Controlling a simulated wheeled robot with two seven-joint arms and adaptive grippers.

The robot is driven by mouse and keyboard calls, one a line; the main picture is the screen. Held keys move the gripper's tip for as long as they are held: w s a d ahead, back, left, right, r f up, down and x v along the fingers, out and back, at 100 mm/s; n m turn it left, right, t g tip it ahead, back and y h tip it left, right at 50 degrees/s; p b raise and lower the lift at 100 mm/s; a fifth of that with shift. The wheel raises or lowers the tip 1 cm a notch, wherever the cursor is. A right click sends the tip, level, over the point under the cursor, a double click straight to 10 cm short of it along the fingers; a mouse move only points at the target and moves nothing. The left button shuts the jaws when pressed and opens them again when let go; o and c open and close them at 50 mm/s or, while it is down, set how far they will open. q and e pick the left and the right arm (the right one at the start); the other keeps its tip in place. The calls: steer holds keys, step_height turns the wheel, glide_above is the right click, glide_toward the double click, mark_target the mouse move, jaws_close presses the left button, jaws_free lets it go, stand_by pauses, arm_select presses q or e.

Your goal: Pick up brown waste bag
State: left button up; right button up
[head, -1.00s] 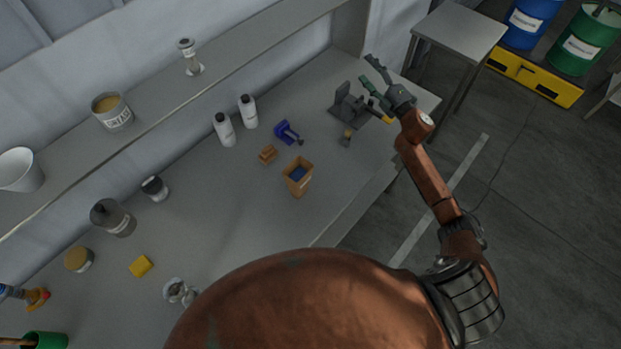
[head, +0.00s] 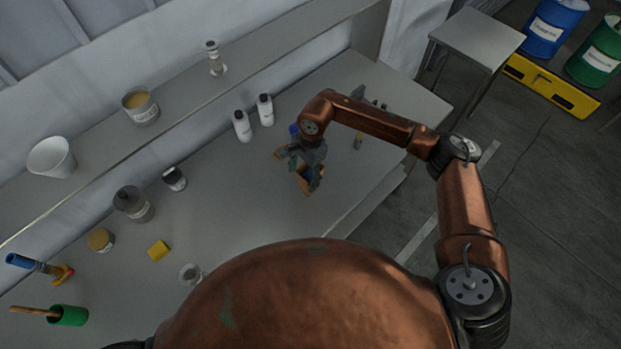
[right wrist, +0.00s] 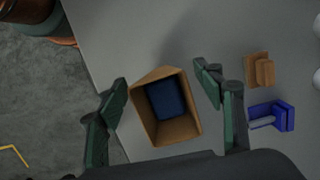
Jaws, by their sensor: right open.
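The brown waste bag (head: 307,190) stands open on the bench in the head view, largely hidden under my right gripper (head: 302,168). In the right wrist view the bag (right wrist: 181,130) shows from above as an open box shape with something dark blue inside. The right gripper (right wrist: 162,88) is open, with one green-padded finger on each side of the bag in that view. I see a gap between each finger and the bag, and nothing is held. How high the fingertips are over the rim is hard to tell. My left gripper is not in view.
A brown block (right wrist: 260,70) and a blue tool (right wrist: 272,116) lie close beside the bag. Two white bottles (head: 242,126) stand behind, near the shelf (head: 185,105). The bench's front edge is near the bag.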

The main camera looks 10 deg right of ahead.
mark_target(310, 174)
steer(key=shift+w+d+r+n+t+h, duration=0.3)
steer(key=shift+w+d+r+n+h, duration=0.15)
steer(key=shift+w+d+h, duration=0.35)
steer(key=shift+d, duration=0.35)
step_height(310, 174, down, 7)
steer(key=p, duration=0.2)
steer(key=shift+d+r+p, duration=0.15)
steer(key=shift+r+p, duration=0.05)
steer(key=shift+p, duration=0.15)
steer(key=shift+w+f, duration=0.1)
steer(key=shift+f, duration=0.35)
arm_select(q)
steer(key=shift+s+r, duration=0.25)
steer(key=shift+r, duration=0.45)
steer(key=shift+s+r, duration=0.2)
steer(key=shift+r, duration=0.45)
arm_select(e)
steer(key=c, duration=1.3)
